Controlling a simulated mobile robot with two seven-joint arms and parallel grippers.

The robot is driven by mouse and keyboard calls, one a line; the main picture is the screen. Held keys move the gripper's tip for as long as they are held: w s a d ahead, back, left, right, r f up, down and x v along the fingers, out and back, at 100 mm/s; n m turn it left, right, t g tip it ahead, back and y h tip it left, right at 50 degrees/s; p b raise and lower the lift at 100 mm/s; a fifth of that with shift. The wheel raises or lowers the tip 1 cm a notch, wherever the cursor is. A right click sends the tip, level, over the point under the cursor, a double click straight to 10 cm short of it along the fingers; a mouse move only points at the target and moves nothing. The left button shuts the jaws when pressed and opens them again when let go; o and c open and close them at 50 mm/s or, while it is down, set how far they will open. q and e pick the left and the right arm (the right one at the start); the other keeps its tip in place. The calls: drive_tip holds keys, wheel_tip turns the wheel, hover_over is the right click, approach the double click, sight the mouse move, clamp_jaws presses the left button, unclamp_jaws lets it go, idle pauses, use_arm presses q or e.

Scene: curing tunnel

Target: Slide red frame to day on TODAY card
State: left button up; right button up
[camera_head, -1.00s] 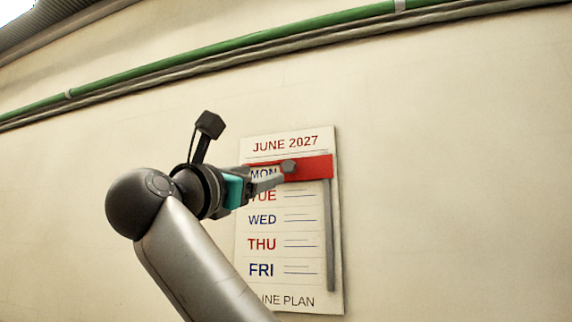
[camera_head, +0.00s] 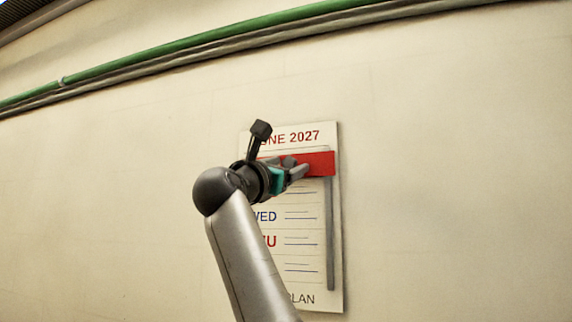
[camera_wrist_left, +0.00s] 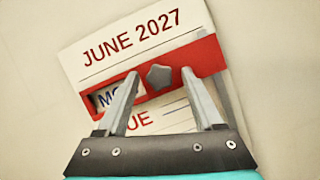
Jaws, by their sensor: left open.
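The red frame (camera_head: 321,163) sits at the top row of the white week board (camera_head: 310,225). In the left wrist view the red frame (camera_wrist_left: 208,56) has a window around the MON row and a grey knob (camera_wrist_left: 159,77) beside it. My left gripper (camera_head: 297,166) is in front of the frame. In the wrist view my left gripper (camera_wrist_left: 160,80) is open, with one finger on each side of the knob; contact cannot be told. My arm hides MON, TUE and FRI in the head view. No TODAY card shows. My right gripper is out of view.
A grey vertical rail (camera_head: 330,235) runs down the board's right side below the frame. The board hangs on a plain cream wall (camera_head: 450,180). A green pipe (camera_head: 190,50) crosses high above the board. The wall beside the board is clear.

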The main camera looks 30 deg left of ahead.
use_arm(q)
drive_tip(key=shift+c, duration=0.2)
clamp_jaws()
idle(1.1)
